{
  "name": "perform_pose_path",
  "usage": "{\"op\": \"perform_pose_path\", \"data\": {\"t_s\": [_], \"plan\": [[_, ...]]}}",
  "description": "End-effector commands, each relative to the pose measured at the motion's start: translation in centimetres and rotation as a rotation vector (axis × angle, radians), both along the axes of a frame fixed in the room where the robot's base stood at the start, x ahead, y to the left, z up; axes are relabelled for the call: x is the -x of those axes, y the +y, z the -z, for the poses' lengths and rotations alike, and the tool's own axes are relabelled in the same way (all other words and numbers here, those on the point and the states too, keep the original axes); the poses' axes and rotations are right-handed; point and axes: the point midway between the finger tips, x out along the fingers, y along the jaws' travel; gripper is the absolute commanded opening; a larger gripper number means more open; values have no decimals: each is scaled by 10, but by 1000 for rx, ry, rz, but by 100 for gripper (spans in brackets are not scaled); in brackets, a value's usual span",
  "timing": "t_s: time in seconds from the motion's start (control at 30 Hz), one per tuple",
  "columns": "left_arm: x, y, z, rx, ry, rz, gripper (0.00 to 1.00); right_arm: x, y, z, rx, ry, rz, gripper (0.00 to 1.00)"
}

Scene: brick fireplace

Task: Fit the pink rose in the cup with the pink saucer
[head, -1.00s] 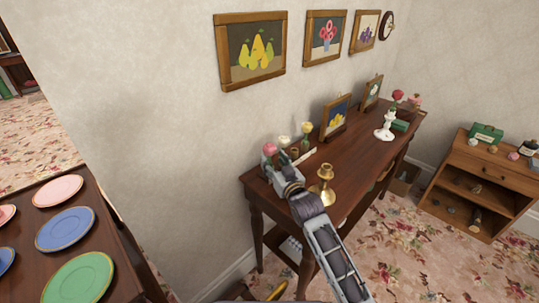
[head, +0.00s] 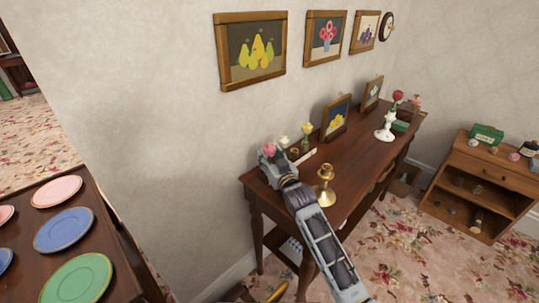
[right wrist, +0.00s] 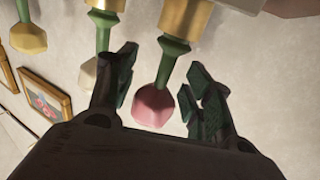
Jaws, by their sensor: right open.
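A pink rose (head: 269,149) stands at the near left end of the dark wooden side table (head: 345,155). In the right wrist view the pink rose (right wrist: 154,106) has a green stem going into a brass-coloured holder (right wrist: 186,18). My right gripper (head: 270,155) is open, with one finger on each side of the rose's head; its fingers also show in the right wrist view (right wrist: 160,85). I cannot tell whether they touch it. A pink saucer-like plate (head: 57,191) lies on the left table. No cup with a pink saucer is clearly visible. My left gripper is out of view.
A white rose (head: 284,140) and a yellow rose (head: 307,128) stand close beside the pink one. A brass candlestick (head: 325,190) stands near my right forearm. The table's middle is clear.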

Motion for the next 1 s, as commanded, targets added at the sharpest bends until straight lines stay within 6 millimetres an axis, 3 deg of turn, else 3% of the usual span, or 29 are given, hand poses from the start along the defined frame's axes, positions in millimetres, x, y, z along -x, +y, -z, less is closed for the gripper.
{"op": "perform_pose_path", "data": {"t_s": [0.03, 0.3, 0.67, 0.87, 1.0], "plan": [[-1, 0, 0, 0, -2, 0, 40, 0, 0, 0, 0, 0, 0, 49], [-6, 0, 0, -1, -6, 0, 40, 0, 0, 0, 0, 0, 0, 15], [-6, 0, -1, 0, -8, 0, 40, 0, 0, -4, 0, -1, 0, 15], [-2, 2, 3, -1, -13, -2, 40, 0, 0, -21, -1, -3, 0, 15], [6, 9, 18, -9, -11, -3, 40, 0, 0, -40, -1, -3, 0, 15]]}}
